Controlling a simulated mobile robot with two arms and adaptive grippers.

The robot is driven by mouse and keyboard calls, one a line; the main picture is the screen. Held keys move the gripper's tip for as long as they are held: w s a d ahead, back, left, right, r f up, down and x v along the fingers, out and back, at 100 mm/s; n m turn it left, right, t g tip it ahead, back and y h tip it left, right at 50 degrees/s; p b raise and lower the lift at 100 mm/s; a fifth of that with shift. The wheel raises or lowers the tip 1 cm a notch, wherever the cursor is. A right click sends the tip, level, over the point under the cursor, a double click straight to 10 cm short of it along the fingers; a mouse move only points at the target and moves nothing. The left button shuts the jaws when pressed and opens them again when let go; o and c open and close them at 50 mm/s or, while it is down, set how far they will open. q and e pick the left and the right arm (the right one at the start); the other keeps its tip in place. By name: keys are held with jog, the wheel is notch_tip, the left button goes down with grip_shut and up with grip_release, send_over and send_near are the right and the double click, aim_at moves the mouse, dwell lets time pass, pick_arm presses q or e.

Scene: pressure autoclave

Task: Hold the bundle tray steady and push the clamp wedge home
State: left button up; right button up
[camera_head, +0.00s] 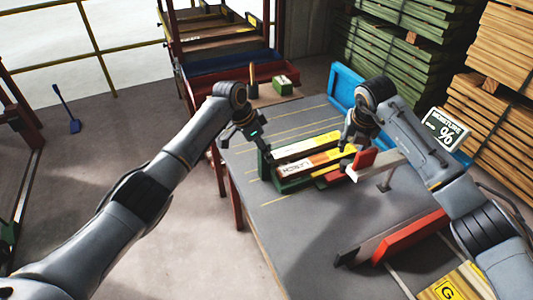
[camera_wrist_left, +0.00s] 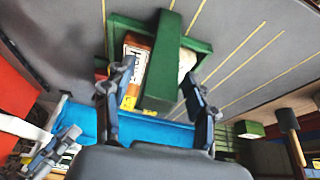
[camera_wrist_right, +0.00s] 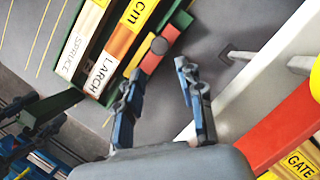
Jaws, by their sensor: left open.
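The green bundle tray (camera_head: 264,165) lies on the grey table and holds boards labelled SPRUCE (camera_wrist_right: 75,55) and LARCH (camera_wrist_right: 97,78). My left gripper (camera_head: 260,142) is open at the tray's left end. In the left wrist view the tray's green end bar (camera_wrist_left: 165,60) shows between its fingers, with no clear contact.
A red block on a pale bar (camera_head: 363,159) stands close to the right gripper. A red-and-black bar (camera_head: 410,237) lies nearer on the table. A blue panel (camera_head: 347,88) stands behind. A small green box (camera_head: 283,81) is at the back left. The table's front middle is clear.

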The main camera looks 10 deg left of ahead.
pick_arm(q)
jog(key=shift+x, duration=1.55)
